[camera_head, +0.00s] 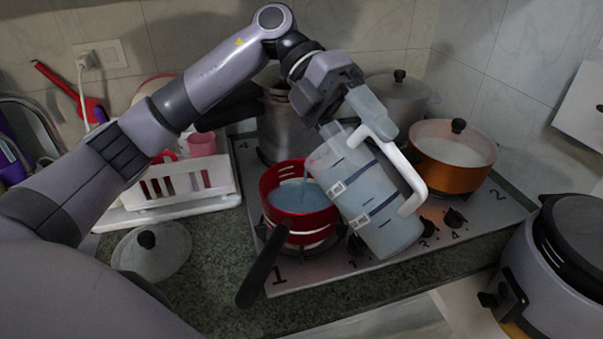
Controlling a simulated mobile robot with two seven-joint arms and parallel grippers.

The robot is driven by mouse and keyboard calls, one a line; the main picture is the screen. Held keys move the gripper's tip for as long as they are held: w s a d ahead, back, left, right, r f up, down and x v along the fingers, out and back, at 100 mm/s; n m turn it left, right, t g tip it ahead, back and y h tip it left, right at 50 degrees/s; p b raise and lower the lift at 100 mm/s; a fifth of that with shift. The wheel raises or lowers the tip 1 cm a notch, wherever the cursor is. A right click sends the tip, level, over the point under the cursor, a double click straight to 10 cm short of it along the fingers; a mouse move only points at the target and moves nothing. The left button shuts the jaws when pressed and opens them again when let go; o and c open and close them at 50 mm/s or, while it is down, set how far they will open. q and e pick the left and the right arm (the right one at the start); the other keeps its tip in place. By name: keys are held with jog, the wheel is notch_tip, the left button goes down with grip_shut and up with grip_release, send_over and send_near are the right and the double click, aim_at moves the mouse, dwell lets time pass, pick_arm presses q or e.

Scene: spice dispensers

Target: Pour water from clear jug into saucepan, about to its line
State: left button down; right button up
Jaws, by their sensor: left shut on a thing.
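The clear jug (368,205) with a white handle is tilted to the left, its rim over the red saucepan. It holds bluish water, and a thin stream falls from its lip into the pan. The red saucepan (270,186) sits on the front left burner, its dark handle (262,267) pointing to the front. Bluish water (300,197) covers its inside; I cannot make out the line. My left gripper (372,125) comes from above and is shut on the jug's handle near its top; the fingertips are partly hidden. My right gripper is not in view.
An orange pot (446,177) and two grey pots (286,130) (398,98) stand on the hob (487,215). A loose lid (170,255) lies on the counter at the left, before a white dish rack (188,184). A rice cooker (555,270) is at the right.

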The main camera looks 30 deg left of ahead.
aim_at(422, 196)
pick_arm(q)
jog(key=shift+r, duration=0.1)
jog(key=d+f+y, duration=0.2)
jog(key=d+y, duration=0.1)
jog(key=shift+s+f+t, duration=0.35)
jog(key=shift+f+t, duration=0.05)
jog(key=shift+s+f+y, duration=0.1)
jog(key=shift+f+y, duration=0.25)
jog(key=shift+y, duration=0.15)
jog(key=d+y, duration=0.2)
jog(key=d, duration=0.1)
jog(key=s+d+f+t+y, duration=0.1)
jog(key=shift+d+y, duration=0.4)
jog(key=shift+s+d+f+t+y, duration=0.2)
jog(key=shift+d+f+y, duration=0.15)
jog(key=shift+d+y, duration=0.15)
jog(key=shift+s+d+f+t+y, duration=0.1)
jog(key=shift+d+f+t+y, duration=0.1)
jog(key=shift+d+f+y, duration=0.25)
jog(key=shift+s+d+f+y, duration=0.15)
jog(key=shift+d+f+y, duration=0.35)
jog(key=shift+y, duration=0.25)
notch_tip(422, 196, up, 5)
